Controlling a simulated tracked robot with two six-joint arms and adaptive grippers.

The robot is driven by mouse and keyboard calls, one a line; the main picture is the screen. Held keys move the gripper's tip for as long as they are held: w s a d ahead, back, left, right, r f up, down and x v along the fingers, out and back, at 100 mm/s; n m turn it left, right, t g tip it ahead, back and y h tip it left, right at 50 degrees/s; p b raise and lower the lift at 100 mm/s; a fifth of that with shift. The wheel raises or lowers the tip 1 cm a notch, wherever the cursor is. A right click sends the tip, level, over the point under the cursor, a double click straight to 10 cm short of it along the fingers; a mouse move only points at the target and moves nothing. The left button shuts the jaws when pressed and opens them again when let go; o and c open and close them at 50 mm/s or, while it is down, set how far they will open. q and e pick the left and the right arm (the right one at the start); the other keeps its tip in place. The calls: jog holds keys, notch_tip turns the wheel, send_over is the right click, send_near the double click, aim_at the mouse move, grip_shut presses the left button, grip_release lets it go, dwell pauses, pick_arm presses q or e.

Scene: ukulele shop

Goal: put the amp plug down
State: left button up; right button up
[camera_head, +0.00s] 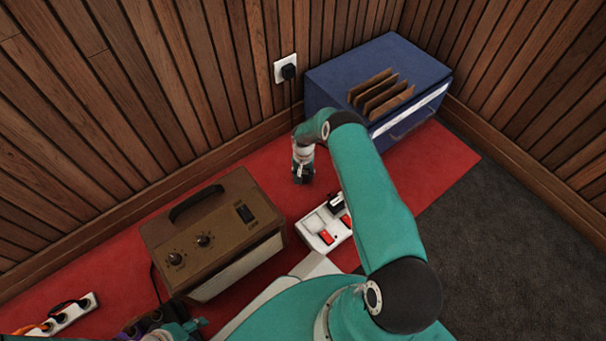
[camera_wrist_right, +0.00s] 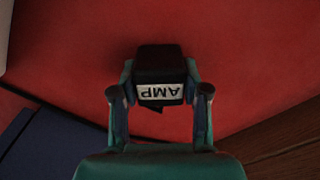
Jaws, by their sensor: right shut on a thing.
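My right gripper (camera_head: 303,174) is shut on the amp plug, a small black block with a white "AMP" label (camera_wrist_right: 160,91). In the wrist view the plug sits between both fingers, and its label reads upside down. The red floor covering (camera_wrist_right: 235,60) fills the view behind it; I cannot tell whether the plug touches it. In the head view the plug is small and dark at the gripper's tip, behind the white switched power strip (camera_head: 312,240). A teal and dark part of my left arm shows at the bottom edge; its jaws are not clear.
A brown amplifier (camera_head: 215,262) stands left of the power strip. A blue cabinet (camera_head: 335,75) with brown upright pieces stands at the back right. A wall socket (camera_head: 280,64) holds a black plug. Another strip (camera_head: 90,302) with cables lies at lower left. Red floor is clear near the gripper.

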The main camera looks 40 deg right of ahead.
jog(key=o, duration=0.9)
notch_tip(320, 180, up, 12)
jog(key=p, duration=0.5)
